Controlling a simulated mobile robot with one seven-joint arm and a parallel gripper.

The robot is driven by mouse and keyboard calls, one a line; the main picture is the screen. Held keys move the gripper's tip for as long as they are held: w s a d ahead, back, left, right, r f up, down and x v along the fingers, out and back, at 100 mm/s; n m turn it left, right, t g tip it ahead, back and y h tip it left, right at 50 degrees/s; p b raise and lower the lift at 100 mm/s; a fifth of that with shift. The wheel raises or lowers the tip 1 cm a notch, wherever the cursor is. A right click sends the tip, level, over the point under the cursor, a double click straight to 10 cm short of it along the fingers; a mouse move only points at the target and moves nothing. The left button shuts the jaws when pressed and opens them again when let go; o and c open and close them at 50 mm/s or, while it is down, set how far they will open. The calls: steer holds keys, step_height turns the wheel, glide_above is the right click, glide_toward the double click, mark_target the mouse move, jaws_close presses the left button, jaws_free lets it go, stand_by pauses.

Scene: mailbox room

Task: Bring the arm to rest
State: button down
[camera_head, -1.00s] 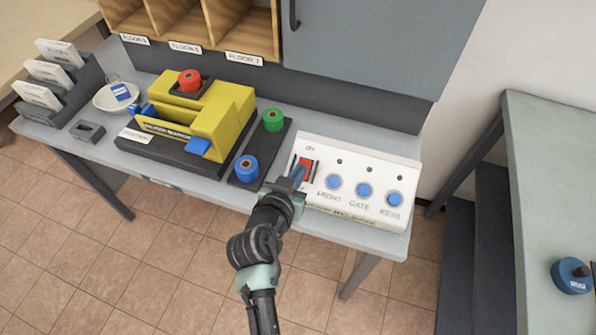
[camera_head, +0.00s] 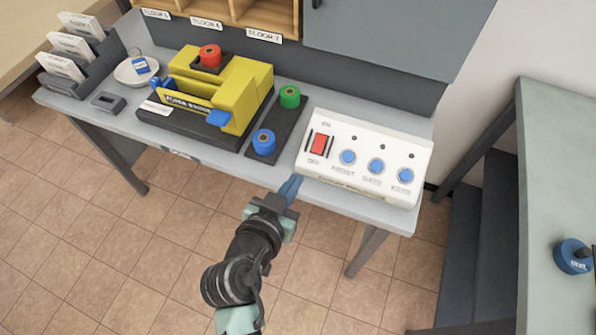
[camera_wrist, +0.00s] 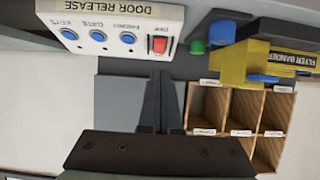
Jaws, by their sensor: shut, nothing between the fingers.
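My gripper (camera_head: 290,188) is shut and empty, its blue fingertips just in front of the table's front edge in the head view. It also shows in the wrist view (camera_wrist: 161,85), with its fingers pressed together. The white door release panel (camera_head: 345,180) stands on the table behind it, apart from the fingertips. The panel has a red rocker switch (camera_head: 319,145) at its left, also visible in the wrist view (camera_wrist: 157,42). Several blue buttons run to the right of the switch. My arm reaches up from the bottom of the head view.
The grey table (camera_head: 230,155) holds a yellow bander (camera_head: 245,90), a blue spool (camera_head: 264,142), a green spool (camera_head: 289,97), a dish (camera_head: 130,72) and a card rack (camera_head: 95,65). Another table (camera_head: 545,170) stands at right. The tiled floor in front is clear.

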steer(key=shift+r, duration=0.1)
stand_by(0.5)
steer(key=w+r+t+y+p, duration=0.15)
steer(key=w+r+t, duration=0.25)
steer(key=r, duration=1.4)
steer(key=w+r+t+y+p, duration=0.1)
steer(key=w+r+t+p, duration=0.2)
steer(key=r, duration=1.5)
steer(key=s+d+r+n+t+p, duration=0.1)
steer(key=s+r+t, duration=0.3)
steer(key=r, duration=0.9)
steer(key=s+d+r+n+t+y+p, duration=0.1)
steer(key=s+r+t, duration=0.3)
steer(key=s+r, duration=0.4)
step_height(320, 180, up, 6)
steer(key=shift+d+r+n+p, duration=0.15)
steer(key=shift+d+n+p, duration=0.25)
steer(key=shift+n, duration=0.4)
steer(key=shift+y, duration=0.25)
